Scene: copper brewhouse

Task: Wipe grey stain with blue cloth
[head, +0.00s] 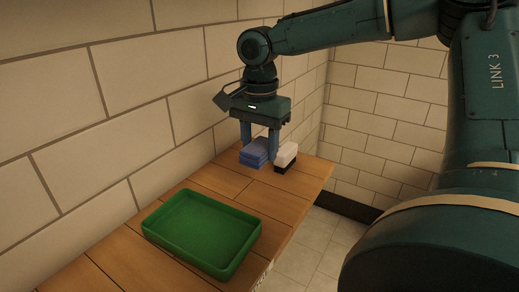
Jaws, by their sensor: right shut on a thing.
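The blue cloth (251,158) is a folded stack at the far end of the wooden counter, near the tiled wall. My right gripper (260,150) points down over it, with one finger on each side, and is shut on the cloth. The cloth is at or very close to the counter top; I cannot tell if it is lifted. No grey stain shows on the visible counter. My left gripper is not in view.
A white block with a black base (286,156) stands just right of the cloth, close to my right finger. A green tray (157,232), empty, lies on the near part of the wooden counter (262,197). Bare planks lie between them. The counter's right edge drops to the floor.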

